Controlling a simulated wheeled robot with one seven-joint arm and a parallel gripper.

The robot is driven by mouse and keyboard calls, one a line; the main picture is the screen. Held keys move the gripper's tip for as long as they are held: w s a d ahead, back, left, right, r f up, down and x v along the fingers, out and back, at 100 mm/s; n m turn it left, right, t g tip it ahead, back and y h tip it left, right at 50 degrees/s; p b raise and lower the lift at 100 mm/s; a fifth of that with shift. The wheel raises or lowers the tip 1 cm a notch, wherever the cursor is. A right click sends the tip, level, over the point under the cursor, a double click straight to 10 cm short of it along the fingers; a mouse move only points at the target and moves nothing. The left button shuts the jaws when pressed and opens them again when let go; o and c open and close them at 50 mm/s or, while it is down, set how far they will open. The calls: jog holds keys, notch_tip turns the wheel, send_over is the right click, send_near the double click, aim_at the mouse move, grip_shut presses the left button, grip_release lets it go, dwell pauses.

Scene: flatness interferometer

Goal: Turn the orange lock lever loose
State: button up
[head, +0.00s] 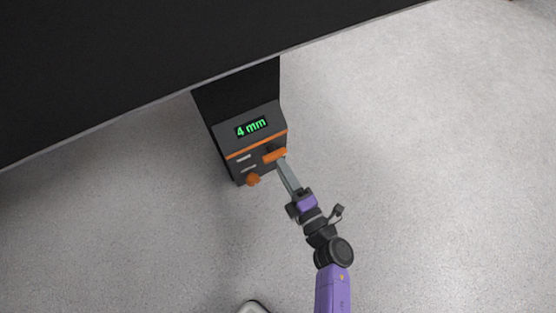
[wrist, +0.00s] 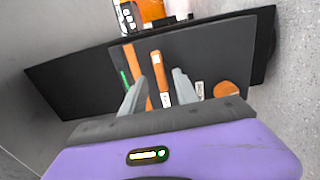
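The orange lock lever (head: 275,155) is on the front of a dark control box (head: 229,137), below its orange stripe. In the wrist view the lever (wrist: 160,75) shows as an orange bar between my two grey fingers. My gripper (head: 284,163) is at the lever in the head view. In the wrist view my gripper (wrist: 161,82) is open, with one finger on each side of the lever and small gaps visible. I cannot tell whether either finger touches it. The fingertips partly overlap the box face.
An orange knob (head: 253,179) sits low on the box, close to the lever; it also shows in the wrist view (wrist: 226,89). A green display (head: 251,127) reads "4 mm". A large black slab (head: 130,60) overhangs behind. The grey floor (head: 430,150) to the right is clear.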

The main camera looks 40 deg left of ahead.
aim_at(273, 153)
jog(key=shift+b+x, duration=0.55)
jog(key=shift+x, duration=1.4)
grip_shut()
